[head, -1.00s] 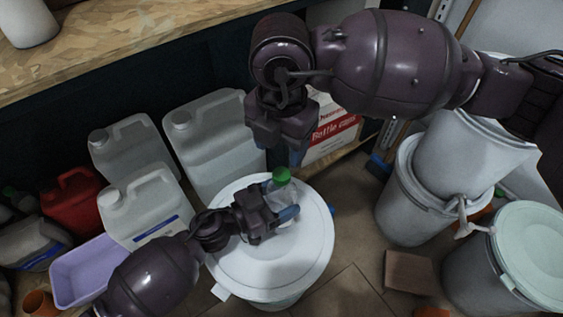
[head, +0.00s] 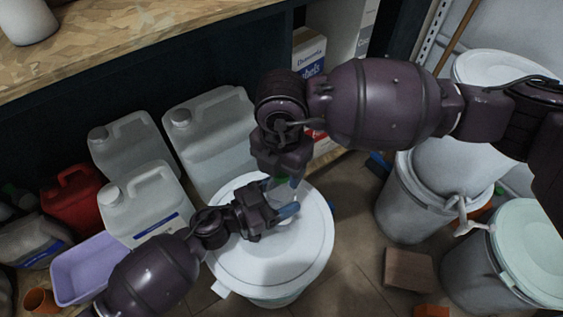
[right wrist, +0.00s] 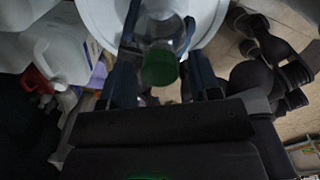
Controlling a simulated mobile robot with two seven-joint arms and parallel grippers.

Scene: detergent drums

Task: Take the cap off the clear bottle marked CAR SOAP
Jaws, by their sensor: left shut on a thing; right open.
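The clear bottle (right wrist: 160,28) with a green cap (right wrist: 160,69) stands on the white lid of a drum (head: 235,255). Its label cannot be read. My left gripper (head: 288,211) is shut on the bottle's body from the left side. My right gripper (head: 281,187) points down from above, open. In the right wrist view, its two blue fingers (right wrist: 160,40) lie on either side of the bottle and cap, with a gap visible beside the cap. In the head view, the right gripper hides the cap and much of the bottle.
Several whitish jugs (head: 215,140) stand behind and left of the drum. A lilac tub (head: 85,275) and a red can (head: 72,198) are at the left. Grey drums (head: 410,215) stand at the right, with a brown block (head: 408,268) on the floor.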

